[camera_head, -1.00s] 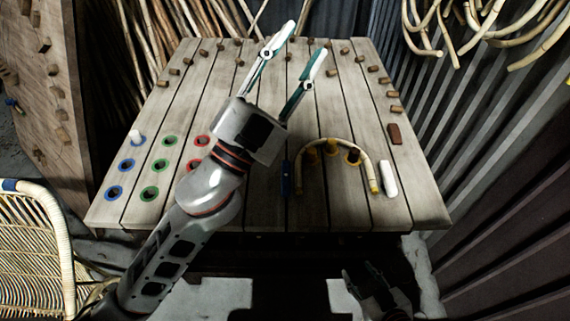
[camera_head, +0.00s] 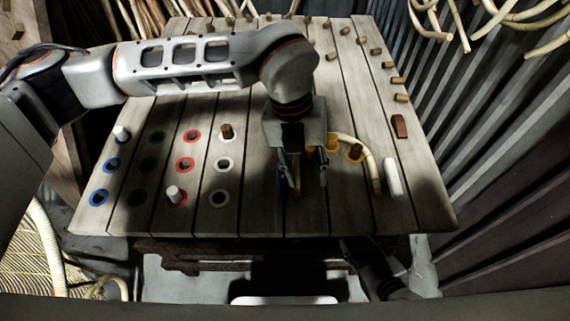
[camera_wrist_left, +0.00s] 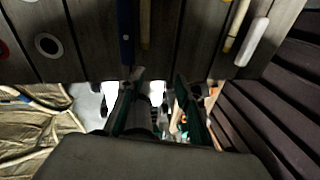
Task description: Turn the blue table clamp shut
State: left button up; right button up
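The blue table clamp (camera_head: 281,184) is a narrow blue bar near the table's front edge, partly hidden by my left gripper in the head view. In the left wrist view the clamp (camera_wrist_left: 126,32) stands out at the top, left of centre. My left gripper (camera_head: 307,184) points down over the table's front, with one finger close to the clamp. Its two fingers are apart, with nothing visible between them, also in the left wrist view (camera_wrist_left: 159,78). Whether it touches the clamp is unclear. My right gripper (camera_head: 368,262) is low in front of the table; its fingers are unclear.
A white bar (camera_head: 392,177) and a brown block (camera_head: 399,126) lie further right. Coloured rings with holes (camera_head: 185,164) and several pegs occupy the left side. A corrugated wall (camera_head: 500,140) stands right.

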pick_arm(q)
jog(key=n+t+y, duration=0.1)
jog(key=y, duration=0.1)
send_over(283, 176)
jog(key=shift+s+d+r, duration=0.2)
jog(key=shift+d+r, duration=0.05)
jog(key=shift+w+a+f+n, duration=0.1)
jog(key=shift+w+a+n, duration=0.1)
jog(key=shift+a+n, duration=0.1)
notch_tip(283, 176, down, 8)
jog(key=shift+r, duration=0.25)
grip_shut()
